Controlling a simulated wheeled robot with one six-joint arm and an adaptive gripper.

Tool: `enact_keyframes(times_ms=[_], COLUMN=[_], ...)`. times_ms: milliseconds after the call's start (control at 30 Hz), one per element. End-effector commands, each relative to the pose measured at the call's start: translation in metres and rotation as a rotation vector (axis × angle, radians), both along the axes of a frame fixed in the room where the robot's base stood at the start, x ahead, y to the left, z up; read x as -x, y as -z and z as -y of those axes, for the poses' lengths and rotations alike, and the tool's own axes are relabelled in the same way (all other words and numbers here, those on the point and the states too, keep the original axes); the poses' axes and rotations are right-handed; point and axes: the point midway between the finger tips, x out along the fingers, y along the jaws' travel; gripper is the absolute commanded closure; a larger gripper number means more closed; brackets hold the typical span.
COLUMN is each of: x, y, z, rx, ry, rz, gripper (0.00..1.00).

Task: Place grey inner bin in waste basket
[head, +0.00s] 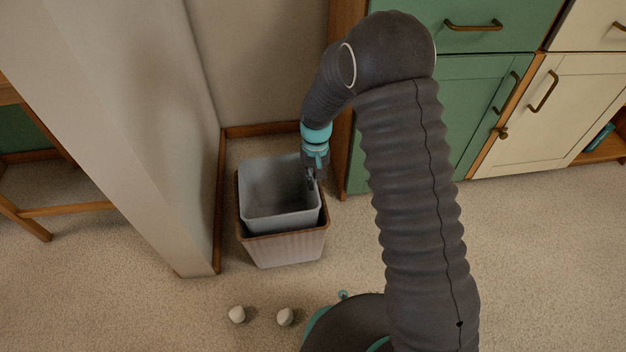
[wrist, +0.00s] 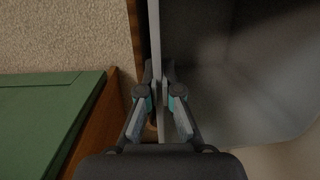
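The grey inner bin (head: 262,212) sits upright inside the mouth of the brown-rimmed waste basket (head: 285,250) in the head view. Its rim stands above the basket's rim, and its lower part is hidden inside. Whether it touches the bottom cannot be seen. My gripper (head: 311,182) is at the bin's right rim. In the wrist view my gripper (wrist: 159,72) has one finger on each side of the bin's thin wall (wrist: 154,30), with the tips closed against it. The bin's inside (wrist: 240,90) looks empty.
The basket stands in a nook between a beige wall panel (head: 135,120) on the left and a green cabinet (head: 440,120) on the right. Two pale round objects (head: 237,314) (head: 285,317) lie on the carpet in front. Open carpet (head: 550,260) lies to the right.

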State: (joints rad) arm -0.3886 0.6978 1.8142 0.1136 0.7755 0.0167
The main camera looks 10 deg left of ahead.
Motion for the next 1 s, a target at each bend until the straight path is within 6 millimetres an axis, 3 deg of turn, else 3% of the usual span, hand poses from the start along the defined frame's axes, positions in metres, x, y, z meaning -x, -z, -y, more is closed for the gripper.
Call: enact_keyframes(times_ms=[233, 367, 733, 1000], x=[0.0, 0.0, 0.0, -0.006], y=[0.004, 0.004, -0.001, -0.041], z=[0.0, 0.0, 0.0, 0.0], rx=[0.0, 0.0, 0.0, -0.002], ry=[0.0, 0.0, 0.0, 0.0], rz=[0.0, 0.0, 0.001, 0.004], gripper=[1.0, 0.69, 0.69, 0.69])
